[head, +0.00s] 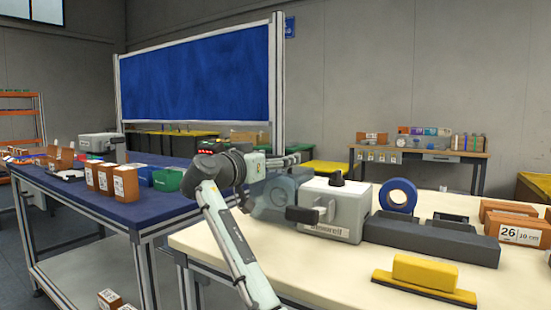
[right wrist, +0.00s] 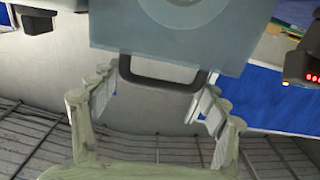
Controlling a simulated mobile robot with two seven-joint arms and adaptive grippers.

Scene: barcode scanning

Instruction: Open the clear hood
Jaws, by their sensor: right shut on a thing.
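The clear hood (head: 272,196) is a bluish see-through panel with a round mark, at the left side of a grey-white box-shaped machine (head: 340,206) on the cream table. In the right wrist view the hood (right wrist: 175,35) fills the top middle, with a dark bar handle (right wrist: 162,76) on its near edge. My right gripper (head: 283,162) is above the hood in the head view. In the right wrist view its fingers (right wrist: 157,82) stand at the two ends of the handle, shut on it. How far the hood is raised is hard to tell. My left gripper is out of view.
The cream table (head: 440,288) also holds a blue tape roll (head: 398,195), a dark grey long block (head: 432,238), a yellow-topped brush (head: 425,275) and brown boxes (head: 520,228). A blue table (head: 150,212) with boxes stands at the left.

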